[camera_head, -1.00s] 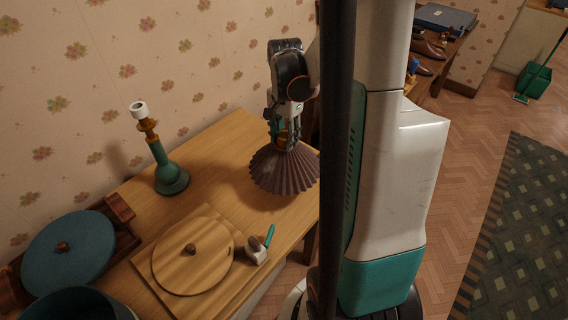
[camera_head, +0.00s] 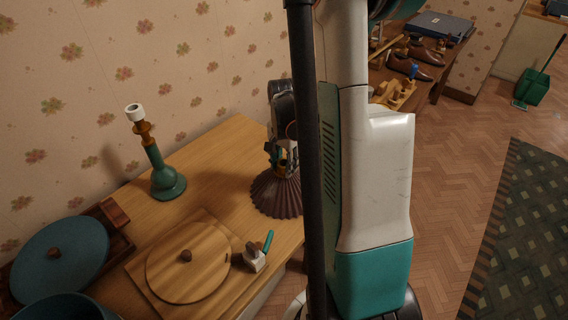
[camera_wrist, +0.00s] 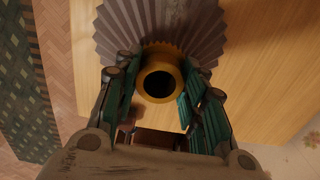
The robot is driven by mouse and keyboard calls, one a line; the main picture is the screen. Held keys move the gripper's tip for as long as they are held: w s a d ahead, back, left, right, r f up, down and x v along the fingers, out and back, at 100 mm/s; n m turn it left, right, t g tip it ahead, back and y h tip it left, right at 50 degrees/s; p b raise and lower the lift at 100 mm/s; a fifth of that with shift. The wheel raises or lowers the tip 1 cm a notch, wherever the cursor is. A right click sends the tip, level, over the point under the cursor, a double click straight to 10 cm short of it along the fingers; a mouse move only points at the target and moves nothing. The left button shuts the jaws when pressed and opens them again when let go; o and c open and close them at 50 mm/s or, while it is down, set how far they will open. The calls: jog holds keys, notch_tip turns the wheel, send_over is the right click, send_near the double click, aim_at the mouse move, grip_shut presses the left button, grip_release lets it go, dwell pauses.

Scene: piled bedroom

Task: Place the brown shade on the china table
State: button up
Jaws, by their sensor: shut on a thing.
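The brown pleated shade (camera_head: 274,196) is in my gripper (camera_head: 283,162), wide end down, at the right edge of a wooden table (camera_head: 222,165). My dark column hides its right side in the head view. In the wrist view my gripper (camera_wrist: 159,88) has its fingers on both sides of the shade's yellow collar (camera_wrist: 160,57), with the pleats (camera_wrist: 160,27) spreading beyond. I cannot tell whether the shade touches the tabletop. I cannot tell which table is the china table.
A green lamp base (camera_head: 168,183) stands near the wall. A round wooden lid (camera_head: 187,272) on a board, a small teal-handled tool (camera_head: 256,254) and a blue lid (camera_head: 60,264) lie in front. Shoes (camera_head: 409,67) are on a far table. Bare tabletop lies left of the shade.

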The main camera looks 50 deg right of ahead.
jog(key=shift+f, duration=0.15)
jog(key=o, duration=1.1)
jog(key=shift+o, duration=0.2)
notch_tip(320, 180, up, 12)
jog(key=p, duration=0.3)
jog(key=shift+w+r, duration=0.1)
jog(key=shift+r, duration=0.1)
